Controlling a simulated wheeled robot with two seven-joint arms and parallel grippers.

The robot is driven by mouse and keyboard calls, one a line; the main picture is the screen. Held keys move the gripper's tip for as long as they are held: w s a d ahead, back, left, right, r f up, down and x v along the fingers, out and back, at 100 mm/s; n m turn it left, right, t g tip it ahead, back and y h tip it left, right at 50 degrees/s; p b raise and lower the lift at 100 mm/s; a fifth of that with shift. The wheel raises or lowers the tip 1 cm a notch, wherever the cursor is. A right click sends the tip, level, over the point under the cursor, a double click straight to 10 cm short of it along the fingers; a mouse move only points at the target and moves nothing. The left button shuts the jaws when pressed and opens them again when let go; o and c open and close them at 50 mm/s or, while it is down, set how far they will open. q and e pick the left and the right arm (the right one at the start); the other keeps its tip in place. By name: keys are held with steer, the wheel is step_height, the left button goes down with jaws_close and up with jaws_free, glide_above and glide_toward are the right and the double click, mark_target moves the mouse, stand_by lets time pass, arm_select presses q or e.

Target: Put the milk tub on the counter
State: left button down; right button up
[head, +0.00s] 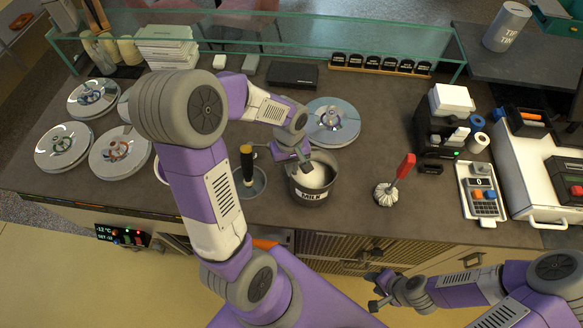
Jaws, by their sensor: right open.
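I cannot tell whether the tub's bottom touches the dark counter (350,205). My right gripper (373,290) is open and empty, low in front of the counter.
Left of the tub is a round well (261,181) with a yellow-topped black handle in it. A round lid (333,122) lies behind. Several lids are at left. A glass guard (300,33) runs along the back.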

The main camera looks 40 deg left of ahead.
arm_select(q)
steer(key=shift+w+f, duration=0.15)
steer(key=shift+f, duration=0.35)
steer(key=shift+f, duration=0.15)
steer(key=c, duration=1.3)
jaws_free()
steer(key=shift+c, duration=0.2)
step_height(320, 180, up, 12)
steer(key=shift+a+p, duration=0.4)
steer(key=shift+w, duration=0.15)
